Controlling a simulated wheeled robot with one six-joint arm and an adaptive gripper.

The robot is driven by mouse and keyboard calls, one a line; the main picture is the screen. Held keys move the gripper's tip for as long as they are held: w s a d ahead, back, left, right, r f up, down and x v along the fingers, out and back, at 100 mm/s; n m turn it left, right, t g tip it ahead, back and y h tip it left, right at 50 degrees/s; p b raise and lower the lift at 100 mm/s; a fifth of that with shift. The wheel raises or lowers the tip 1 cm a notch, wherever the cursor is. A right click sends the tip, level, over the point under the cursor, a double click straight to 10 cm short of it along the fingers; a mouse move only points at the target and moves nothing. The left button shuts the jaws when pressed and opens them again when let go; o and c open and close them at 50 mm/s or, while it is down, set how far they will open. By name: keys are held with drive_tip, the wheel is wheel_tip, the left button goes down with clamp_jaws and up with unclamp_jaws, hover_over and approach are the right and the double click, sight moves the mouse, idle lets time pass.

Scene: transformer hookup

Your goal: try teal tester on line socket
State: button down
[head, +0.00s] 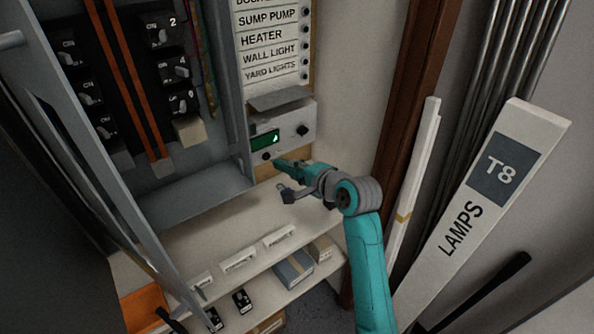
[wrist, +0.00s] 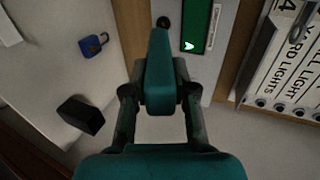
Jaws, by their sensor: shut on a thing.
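My gripper (wrist: 158,98) is shut on the teal tester (wrist: 160,75), whose narrow end points away from the jaws. In the head view my gripper (head: 300,172) holds the tester (head: 283,165) just below a grey panel unit (head: 286,133) with a green screen. A small round black socket (wrist: 163,22) shows just beyond the tester's tip in the wrist view. It also shows at the unit's lower edge in the head view (head: 266,156). The tip is very close to it; I cannot tell whether they touch. I cannot read a line label on any socket.
A blue padlock (wrist: 92,44) and a black block (wrist: 80,115) lie on the pale surface. A label strip (head: 268,40) hangs above the unit, breakers (head: 160,30) stand at left. A shelf (head: 230,215) lies below. A tall T8 lamp box (head: 480,200) leans at right.

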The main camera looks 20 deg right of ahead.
drive_tip(key=shift+w+a, duration=0.2)
drive_tip(key=shift+w, duration=0.35)
idle(1.4)
